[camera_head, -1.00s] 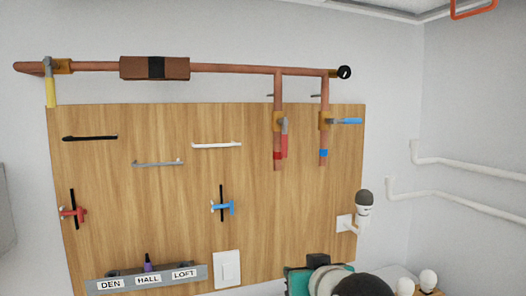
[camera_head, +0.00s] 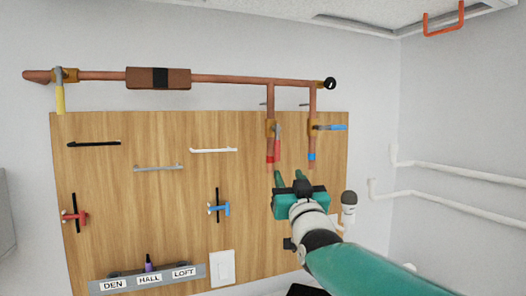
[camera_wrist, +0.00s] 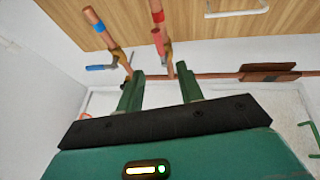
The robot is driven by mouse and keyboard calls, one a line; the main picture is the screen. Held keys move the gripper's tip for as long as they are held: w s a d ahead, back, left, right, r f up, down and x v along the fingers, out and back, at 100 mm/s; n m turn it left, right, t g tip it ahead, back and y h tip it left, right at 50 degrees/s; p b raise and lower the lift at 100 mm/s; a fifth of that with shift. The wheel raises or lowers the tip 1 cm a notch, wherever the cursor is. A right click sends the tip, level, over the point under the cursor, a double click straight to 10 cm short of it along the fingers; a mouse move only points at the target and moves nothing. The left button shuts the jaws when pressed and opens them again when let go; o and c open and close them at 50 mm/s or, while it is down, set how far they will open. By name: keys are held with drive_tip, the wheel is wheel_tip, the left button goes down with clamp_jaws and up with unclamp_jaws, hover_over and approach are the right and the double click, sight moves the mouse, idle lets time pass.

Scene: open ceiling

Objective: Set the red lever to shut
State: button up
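The red lever (camera_head: 277,148) is on the brass valve (camera_head: 270,128) of the left of two copper drop pipes. Its handle points down, roughly along the pipe. A red band marks that pipe below it. In the wrist view the red lever (camera_wrist: 158,42) shows ahead of the fingers, the picture being turned over. My gripper (camera_head: 290,178) is open and empty, fingers pointing up, just below the lever and apart from it in the head view. In the wrist view my gripper (camera_wrist: 160,72) has a wide gap between its two green fingers.
The blue lever (camera_head: 332,128) sticks out sideways on the neighbouring right pipe, close by. A white rail (camera_head: 214,150) is to the left on the wooden board (camera_head: 110,235). A microphone-like item (camera_head: 349,200) stands right of my gripper. White pipes (camera_head: 460,173) run along the right wall.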

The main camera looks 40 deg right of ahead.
sight(278, 151)
drive_tip(key=x, duration=1.3)
drive_tip(key=shift+w+d+r, duration=0.15)
drive_tip(key=shift+w+d, duration=0.1)
drive_tip(key=shift+d, duration=0.05)
clamp_jaws()
